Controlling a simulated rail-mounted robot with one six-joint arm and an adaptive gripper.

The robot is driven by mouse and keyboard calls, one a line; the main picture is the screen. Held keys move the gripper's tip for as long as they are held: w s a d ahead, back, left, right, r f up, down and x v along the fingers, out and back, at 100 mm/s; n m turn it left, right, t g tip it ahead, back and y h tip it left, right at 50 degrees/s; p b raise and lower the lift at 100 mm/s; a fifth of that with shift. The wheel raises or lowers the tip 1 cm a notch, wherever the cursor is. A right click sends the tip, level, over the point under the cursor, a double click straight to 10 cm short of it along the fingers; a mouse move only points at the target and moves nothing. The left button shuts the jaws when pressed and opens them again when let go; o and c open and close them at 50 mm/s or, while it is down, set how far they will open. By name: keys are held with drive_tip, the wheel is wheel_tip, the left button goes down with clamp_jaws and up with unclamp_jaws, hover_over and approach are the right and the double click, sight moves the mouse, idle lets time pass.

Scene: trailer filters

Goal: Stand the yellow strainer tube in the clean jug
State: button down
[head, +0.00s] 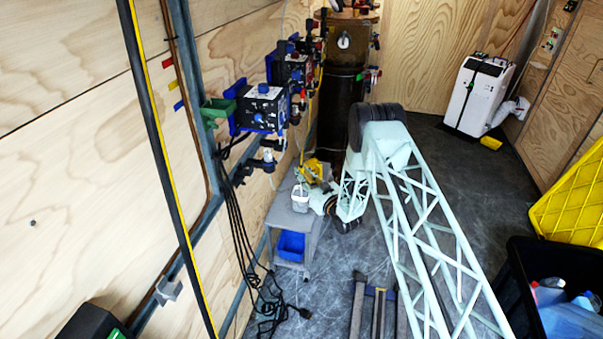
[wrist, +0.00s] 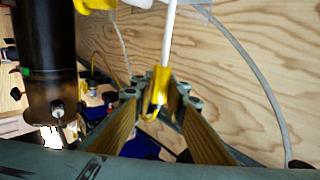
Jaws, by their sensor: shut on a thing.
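In the wrist view my gripper (wrist: 160,95) is shut on the yellow strainer tube (wrist: 160,80), which sits between the fingertips with a white stem above it. In the head view my gripper (head: 322,188) is small and partly hidden by my own arm, beside the cart top. A white jug (head: 300,198) stands upright on the grey cart. The yellow part (head: 312,168) just behind the jug is too small to tell apart clearly. The tube looks outside the jug, though the gap between them cannot be judged.
The grey cart (head: 280,212) stands against the plywood wall, with a blue bin (head: 291,245) on its lower shelf. A dark upright cylinder (head: 340,110) and blue control boxes (head: 262,108) are close by. Black cables (head: 240,240) hang along the wall. A black crate (head: 520,280) stands at right.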

drive_tip(key=shift+f+b, duration=0.6)
drive_tip(key=shift+f, duration=0.2)
idle(0.9)
drive_tip(key=c, duration=2.5)
unclamp_jaws()
drive_tip(key=shift+s+d, duration=0.1)
drive_tip(key=v, duration=1.1)
drive_tip(key=shift+s+d, duration=0.15)
drive_tip(key=shift+s, duration=0.2)
